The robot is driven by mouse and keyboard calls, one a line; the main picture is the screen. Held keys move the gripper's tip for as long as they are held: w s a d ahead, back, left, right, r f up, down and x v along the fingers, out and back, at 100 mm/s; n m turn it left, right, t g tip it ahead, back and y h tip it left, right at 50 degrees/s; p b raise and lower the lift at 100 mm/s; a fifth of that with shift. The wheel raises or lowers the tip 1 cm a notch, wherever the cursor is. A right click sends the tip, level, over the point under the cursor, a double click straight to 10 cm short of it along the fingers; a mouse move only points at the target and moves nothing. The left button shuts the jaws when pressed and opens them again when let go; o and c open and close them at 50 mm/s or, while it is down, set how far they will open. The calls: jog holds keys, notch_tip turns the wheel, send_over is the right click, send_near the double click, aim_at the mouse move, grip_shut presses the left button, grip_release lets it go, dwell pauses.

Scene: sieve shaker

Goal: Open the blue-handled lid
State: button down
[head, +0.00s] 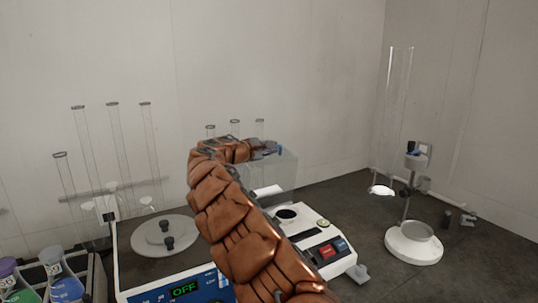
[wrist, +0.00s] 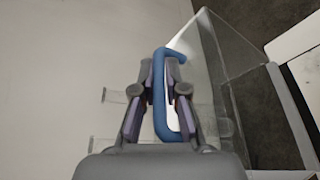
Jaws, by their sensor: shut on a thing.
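The clear lid (head: 284,172) stands above the white device (head: 312,243) in the head view. It also shows in the wrist view as a see-through box with a slanted edge (wrist: 222,62). Its blue handle (wrist: 159,100) is a bent bar running up the middle of the wrist view. My gripper (wrist: 161,76) has one finger on each side of the handle and is shut on it. In the head view my gripper (head: 266,150) is at the top of the lid, and my arm hides part of the lid and the device.
A blue-fronted device (head: 180,290) with a round grey plate (head: 165,235) stands left of my arm. Tall glass tubes (head: 117,145) rise behind it. Flasks (head: 62,280) are at lower left.

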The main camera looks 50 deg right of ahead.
jog(key=shift+s+a+f+b, duration=0.15)
jog(key=shift+s+f+b, duration=0.1)
jog(key=shift+s+b, duration=0.35)
jog(key=shift+s+a+r+m+b, duration=0.2)
jog(key=shift+m+b, duration=0.1)
jog(key=shift+b, duration=0.15)
jog(key=shift+w, duration=0.1)
jog(key=c, duration=1.5)
grip_release()
jog(key=shift+d, duration=0.1)
jog(key=a, duration=0.4)
jog(key=a+r, duration=0.1)
jog(key=a, duration=0.3)
jog(key=a+r, duration=0.1)
jog(key=a, duration=0.3)
jog(key=shift+s, duration=0.2)
